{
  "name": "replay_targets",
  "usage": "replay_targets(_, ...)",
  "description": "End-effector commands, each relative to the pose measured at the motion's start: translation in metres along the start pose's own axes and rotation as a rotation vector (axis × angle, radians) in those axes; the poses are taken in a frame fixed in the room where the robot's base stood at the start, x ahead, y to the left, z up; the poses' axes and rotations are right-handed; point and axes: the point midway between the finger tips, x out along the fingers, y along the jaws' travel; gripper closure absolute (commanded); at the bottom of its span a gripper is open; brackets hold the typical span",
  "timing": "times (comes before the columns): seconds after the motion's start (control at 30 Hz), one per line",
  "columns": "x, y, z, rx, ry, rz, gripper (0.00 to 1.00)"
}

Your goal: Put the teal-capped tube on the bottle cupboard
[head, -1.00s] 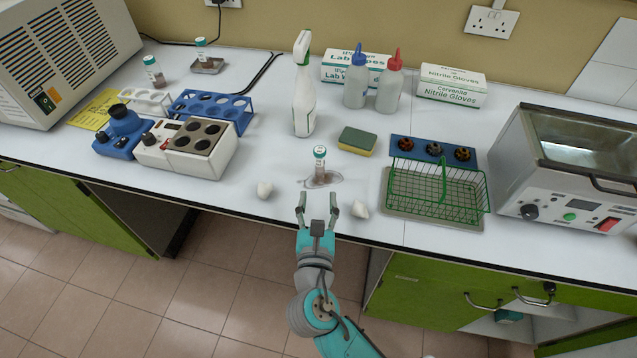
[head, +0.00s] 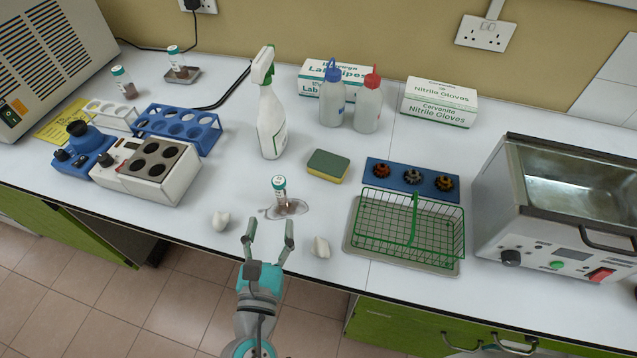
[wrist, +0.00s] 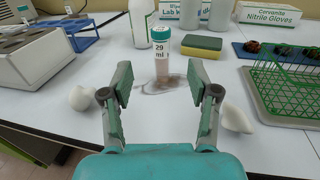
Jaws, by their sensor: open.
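A small clear tube with a teal cap (head: 280,194) stands upright on the bench in a dark wet spill (head: 298,210). My gripper (head: 270,230) is open and empty at the bench's front edge, just short of the tube. Two similar teal-capped tubes stand at the back left, one on the bench (head: 123,82) and one on a small metal tray (head: 176,62). I cannot tell which cupboard is the bottle cupboard; a green-fronted one (head: 390,328) is below the bench.
White lumps lie left (head: 221,220) and right (head: 320,247) of my gripper. A spray bottle (head: 271,120) and a sponge (head: 328,166) stand behind the tube. A green wire basket (head: 412,228) on a tray is at right. A blue rack (head: 178,128) is at left.

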Motion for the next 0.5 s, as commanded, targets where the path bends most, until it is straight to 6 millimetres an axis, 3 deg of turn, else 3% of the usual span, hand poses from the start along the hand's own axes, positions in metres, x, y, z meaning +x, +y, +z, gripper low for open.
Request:
replay_targets(0.13, 0.003, 0.007, 0.001, 0.001, 0.001, 0.008, 0.4)
replay_targets(0.5, 0.05, 0.007, 0.001, 0.0, 0.001, 0.007, 0.4)
